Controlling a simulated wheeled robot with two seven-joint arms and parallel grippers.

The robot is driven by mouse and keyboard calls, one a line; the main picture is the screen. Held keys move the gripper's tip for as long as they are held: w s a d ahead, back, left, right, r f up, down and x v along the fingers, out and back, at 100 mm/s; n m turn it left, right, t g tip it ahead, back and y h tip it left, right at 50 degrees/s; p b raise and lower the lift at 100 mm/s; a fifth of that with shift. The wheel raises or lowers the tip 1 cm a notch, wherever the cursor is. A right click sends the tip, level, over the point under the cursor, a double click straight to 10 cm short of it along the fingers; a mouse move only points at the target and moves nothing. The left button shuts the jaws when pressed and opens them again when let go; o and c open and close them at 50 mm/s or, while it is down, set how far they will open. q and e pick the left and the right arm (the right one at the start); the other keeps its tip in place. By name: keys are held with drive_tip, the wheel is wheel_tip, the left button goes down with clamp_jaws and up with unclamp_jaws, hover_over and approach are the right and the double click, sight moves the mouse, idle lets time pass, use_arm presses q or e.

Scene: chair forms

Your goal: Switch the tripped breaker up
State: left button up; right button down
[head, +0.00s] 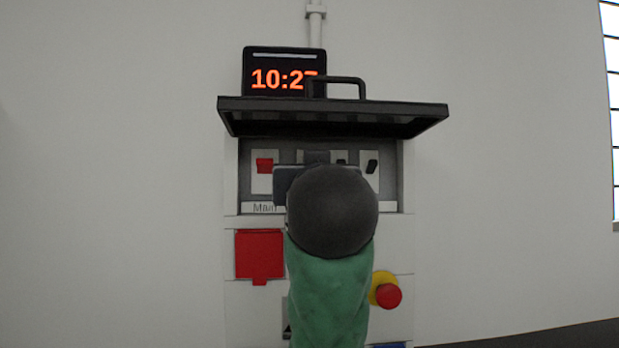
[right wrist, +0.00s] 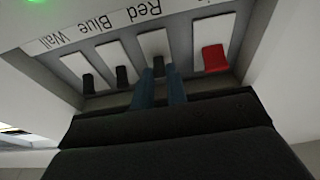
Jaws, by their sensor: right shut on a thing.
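A row of breakers sits in a recessed panel (head: 246,185) under a raised dark cover (head: 330,112). The leftmost has a red switch (head: 264,165); the rest have black switches, such as the far right one (head: 371,166). My right gripper (right wrist: 160,82) reaches up into the row. Its two bluish fingers are shut on the black switch (right wrist: 158,66) beside the red one, second from left in the head view. My arm and gripper hide much of the row's middle there. I cannot tell which switch is tripped. My left gripper is not in view.
A label strip (right wrist: 108,24) reads upside down in the right wrist view, with Red, Blue and Wall legible. A clock (head: 270,78) stands above the cover. Below are a red flap (head: 259,254) and a red button (head: 388,296). A green light (right wrist: 36,1) shows at the wrist view's edge.

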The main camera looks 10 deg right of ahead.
drive_tip(key=shift+r+g, duration=0.3)
idle(0.4)
drive_tip(key=c, duration=1.4)
unclamp_jaws()
drive_tip(key=shift+f, duration=0.1)
